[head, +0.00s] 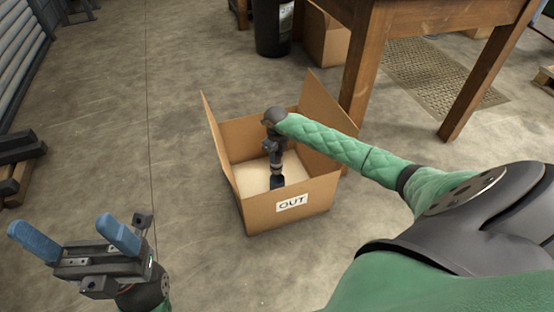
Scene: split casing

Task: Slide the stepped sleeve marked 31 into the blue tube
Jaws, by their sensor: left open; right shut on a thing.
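My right gripper (277,183) reaches down into an open cardboard box (310,205) labelled OUT. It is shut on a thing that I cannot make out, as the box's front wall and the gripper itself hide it. Only a small dark blue part shows at its lower end, which looks like its fingers. My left gripper (60,226) is at the lower left, its two blue fingers spread wide apart with nothing between them. It is well away from the box. I see neither the stepped sleeve marked 31 nor the blue tube for certain.
The box stands on the bare concrete floor (170,120) with flaps raised at its left and back right. A wooden table (358,70) stands behind and to the right. A dark bin (273,30) is behind the box.

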